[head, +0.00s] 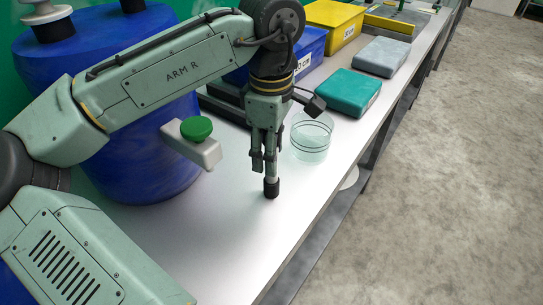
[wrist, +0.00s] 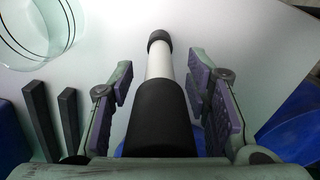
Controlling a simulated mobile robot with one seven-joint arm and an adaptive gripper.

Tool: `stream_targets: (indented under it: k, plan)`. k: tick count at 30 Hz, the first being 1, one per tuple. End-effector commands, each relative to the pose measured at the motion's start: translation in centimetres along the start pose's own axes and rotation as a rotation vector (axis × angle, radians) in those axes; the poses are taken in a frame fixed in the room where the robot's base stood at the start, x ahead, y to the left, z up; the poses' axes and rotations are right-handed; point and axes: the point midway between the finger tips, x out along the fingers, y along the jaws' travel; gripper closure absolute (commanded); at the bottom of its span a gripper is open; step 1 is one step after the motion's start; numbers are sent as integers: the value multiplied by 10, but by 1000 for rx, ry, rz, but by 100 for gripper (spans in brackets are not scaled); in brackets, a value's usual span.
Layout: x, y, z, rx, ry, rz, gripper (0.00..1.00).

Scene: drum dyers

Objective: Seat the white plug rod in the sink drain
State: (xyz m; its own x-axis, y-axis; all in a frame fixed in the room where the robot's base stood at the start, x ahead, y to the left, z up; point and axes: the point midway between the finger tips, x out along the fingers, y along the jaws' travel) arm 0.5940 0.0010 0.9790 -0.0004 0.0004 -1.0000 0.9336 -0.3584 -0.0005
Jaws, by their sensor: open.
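The plug rod has a white shaft (wrist: 158,65) between a thick black grip and a black end. In the wrist view it runs between the fingers of my gripper (wrist: 160,100), which are open with a gap on each side of the black grip. In the head view my gripper (head: 265,160) points down above the metal bench, and the rod's black end (head: 271,188) shows below the fingers, at or just over the bench top. I cannot tell whether it touches. I cannot make out the sink drain in either view.
A glass beaker (head: 312,138) stands close to the right of my gripper; the wrist view shows it too (wrist: 40,35). Blue drums (head: 140,150) stand at the left. A teal block (head: 348,92) and coloured bins lie farther back. The bench (head: 235,235) in front is clear.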

Motion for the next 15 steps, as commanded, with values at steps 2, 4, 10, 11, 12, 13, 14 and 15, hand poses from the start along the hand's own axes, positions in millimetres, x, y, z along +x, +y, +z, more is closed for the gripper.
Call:
stream_targets:
  k: [2,4,10,11,12,13,14,15]
  plan:
    - [1,0,0,0,0,0,56]
    - [1,0,0,0,0,0,56]
    - [1,0,0,0,0,0,65]
    - [1,0,0,1,0,0,67]
    - [1,0,0,1,0,0,69]
    - [1,0,0,1,0,0,71]
    - [1,0,0,1,0,0,73]
    - [1,0,0,1,0,0,76]
